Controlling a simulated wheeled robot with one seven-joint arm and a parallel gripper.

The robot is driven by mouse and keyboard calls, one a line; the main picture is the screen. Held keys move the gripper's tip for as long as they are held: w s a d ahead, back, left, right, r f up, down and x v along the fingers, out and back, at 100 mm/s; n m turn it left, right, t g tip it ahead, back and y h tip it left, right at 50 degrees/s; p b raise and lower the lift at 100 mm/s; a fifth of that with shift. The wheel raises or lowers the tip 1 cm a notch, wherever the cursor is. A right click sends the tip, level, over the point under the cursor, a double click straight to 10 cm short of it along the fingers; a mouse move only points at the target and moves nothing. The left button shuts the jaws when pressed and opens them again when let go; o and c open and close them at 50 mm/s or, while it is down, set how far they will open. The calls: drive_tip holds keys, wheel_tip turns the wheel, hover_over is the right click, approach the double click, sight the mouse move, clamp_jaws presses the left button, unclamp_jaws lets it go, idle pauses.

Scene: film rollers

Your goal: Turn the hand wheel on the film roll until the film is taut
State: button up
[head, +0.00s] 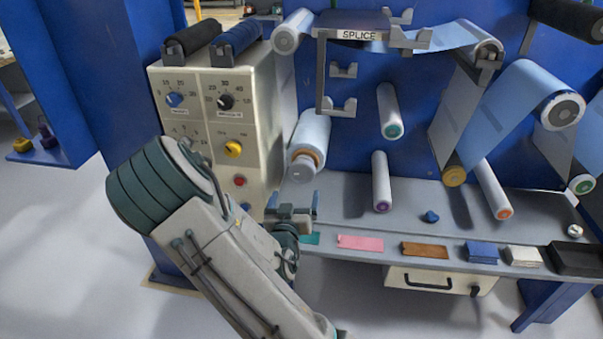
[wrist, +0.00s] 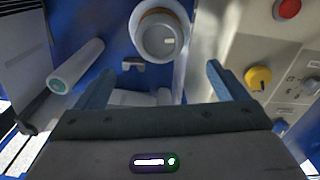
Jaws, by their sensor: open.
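A pale blue film roll (head: 311,132) sticks out from the blue wall beside the control cabinet. At its front end are a brownish ring and a round grey-white hand wheel (head: 302,170). The hand wheel also shows in the wrist view (wrist: 163,38), at the top between my fingers, upside down relative to the head view. My gripper (head: 293,203) is open and empty, below the wheel in the head view and apart from it. In the wrist view its two blue fingers (wrist: 160,78) stand wide apart. The back of the roll is partly hidden.
The beige control cabinet (head: 270,110), with a yellow knob (head: 233,148) and red button (head: 240,181), stands close left of the roll. White rollers (head: 381,182) stick out to the right. A grey shelf (head: 350,206) runs below, with coloured pieces along its front.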

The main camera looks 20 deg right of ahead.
sight(301, 174)
drive_tip(key=p+x, duration=0.1)
drive_tip(key=x, duration=1.1)
drive_tip(key=shift+s, duration=0.1)
drive_tip(key=c, duration=1)
drive_tip(key=shift+f+n, duration=0.1)
drive_tip(key=shift+n, duration=0.2)
